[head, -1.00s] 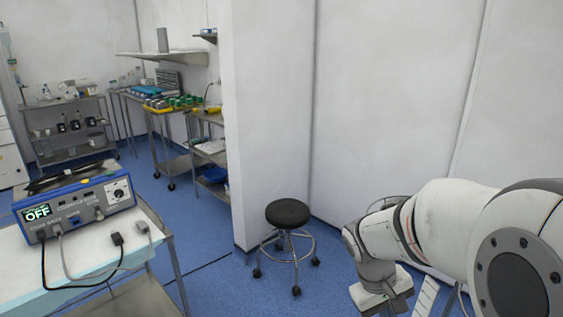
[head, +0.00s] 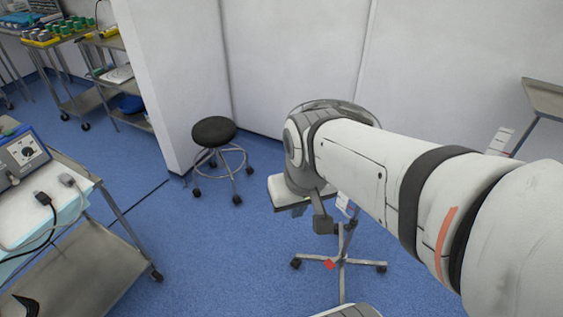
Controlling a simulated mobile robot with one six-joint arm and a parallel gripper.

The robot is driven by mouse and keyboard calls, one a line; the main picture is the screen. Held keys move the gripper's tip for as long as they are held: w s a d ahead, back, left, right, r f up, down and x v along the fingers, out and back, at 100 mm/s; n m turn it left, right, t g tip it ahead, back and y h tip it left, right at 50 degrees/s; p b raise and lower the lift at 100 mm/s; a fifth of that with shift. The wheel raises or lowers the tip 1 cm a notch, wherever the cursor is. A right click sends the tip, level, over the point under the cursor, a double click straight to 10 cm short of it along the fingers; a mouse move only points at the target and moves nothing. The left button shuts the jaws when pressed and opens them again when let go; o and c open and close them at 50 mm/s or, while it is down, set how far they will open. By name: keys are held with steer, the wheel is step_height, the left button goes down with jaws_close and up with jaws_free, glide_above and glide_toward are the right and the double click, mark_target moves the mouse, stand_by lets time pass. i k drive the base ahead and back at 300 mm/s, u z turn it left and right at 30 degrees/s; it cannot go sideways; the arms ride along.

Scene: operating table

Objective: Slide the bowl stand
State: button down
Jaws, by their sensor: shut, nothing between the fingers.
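The bowl stand (head: 341,272) is on the floor right of centre, with a star-shaped metal base on casters. A round grey metal rim (head: 352,108), which looks like its bowl, shows behind my arm's wrist. Most of the bowl and the upper pole are hidden by my arm. My gripper (head: 323,225) points down at the end of the arm, in front of the stand's pole in the picture. It is shut and empty. I cannot tell whether it touches the stand.
A black-topped wheeled stool (head: 214,131) stands by the wall corner, left of the stand. A metal cart (head: 90,270) with a blue device (head: 22,150) is at the left. Part of another metal table (head: 545,98) shows at far right. Blue floor (head: 220,260) is open between cart and stand.

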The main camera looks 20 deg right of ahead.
mark_target(341, 201)
steer(key=u, duration=1.45)
steer(key=k, duration=2.6)
steer(key=z, duration=0.65)
steer(key=i, duration=1)
